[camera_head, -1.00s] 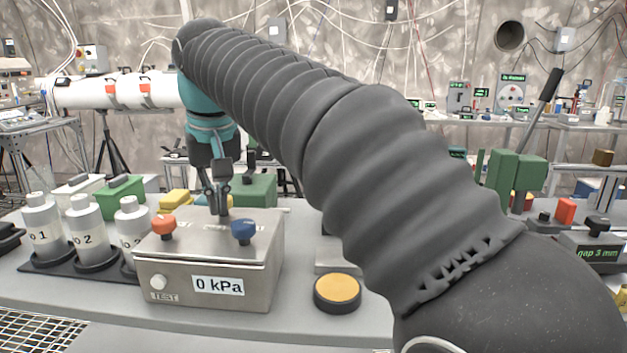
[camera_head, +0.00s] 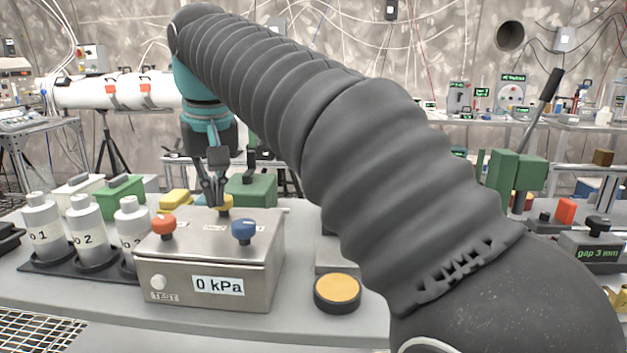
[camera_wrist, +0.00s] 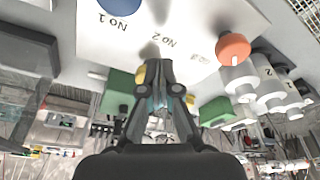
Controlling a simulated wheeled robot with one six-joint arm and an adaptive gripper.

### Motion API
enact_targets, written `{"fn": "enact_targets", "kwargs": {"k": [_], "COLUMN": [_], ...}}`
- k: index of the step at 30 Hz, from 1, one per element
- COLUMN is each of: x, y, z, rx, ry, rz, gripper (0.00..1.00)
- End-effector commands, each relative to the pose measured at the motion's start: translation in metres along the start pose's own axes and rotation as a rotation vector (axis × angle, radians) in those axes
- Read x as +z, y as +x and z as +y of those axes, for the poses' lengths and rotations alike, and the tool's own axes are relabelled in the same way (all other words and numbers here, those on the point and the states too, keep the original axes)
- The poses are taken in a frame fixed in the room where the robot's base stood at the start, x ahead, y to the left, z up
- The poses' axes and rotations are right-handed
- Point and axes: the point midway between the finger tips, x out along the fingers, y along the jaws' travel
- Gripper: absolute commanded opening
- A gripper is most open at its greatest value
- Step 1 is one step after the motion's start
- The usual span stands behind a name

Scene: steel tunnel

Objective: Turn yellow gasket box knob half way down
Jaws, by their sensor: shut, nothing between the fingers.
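The grey gasket box (camera_head: 208,268) stands on the table, with a "0 kPa" display on its front. The yellow knob (camera_head: 225,203) sits at the back of its lid, partly hidden by my gripper. My gripper (camera_head: 215,204) is shut and empty, its fingertips pointing down just left of the yellow knob; I cannot tell whether they touch it. In the wrist view a sliver of the yellow knob (camera_wrist: 140,75) shows beside the fingers (camera_wrist: 158,64). The knob's pointing direction is hidden.
An orange-red knob (camera_head: 163,225) and a blue knob (camera_head: 243,230) stand on the lid's front part. White bottles (camera_head: 87,235) in a black rack stand close left of the box. A yellow-topped round button (camera_head: 337,291) lies to the right. Green box (camera_head: 250,190) behind.

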Motion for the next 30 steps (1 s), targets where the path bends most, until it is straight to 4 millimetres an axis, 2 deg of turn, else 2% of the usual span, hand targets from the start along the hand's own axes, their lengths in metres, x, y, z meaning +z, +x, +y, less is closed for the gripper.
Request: {"fn": "enact_targets", "kwargs": {"k": [12, 24, 27, 30], "x": [-0.01, -0.01, -0.006, 0.005], "y": [-0.039, -0.043, -0.043, -0.041], "z": [0.0, 0.001, 0.011, 0.033], "rx": [0.0, 0.0, 0.002, 0.007], "ry": [0.0, 0.001, 0.012, 0.038], "rz": [0.0, 0.0, 0.005, 0.018], "gripper": [0.0, 0.0, 0.0, 0.0]}}
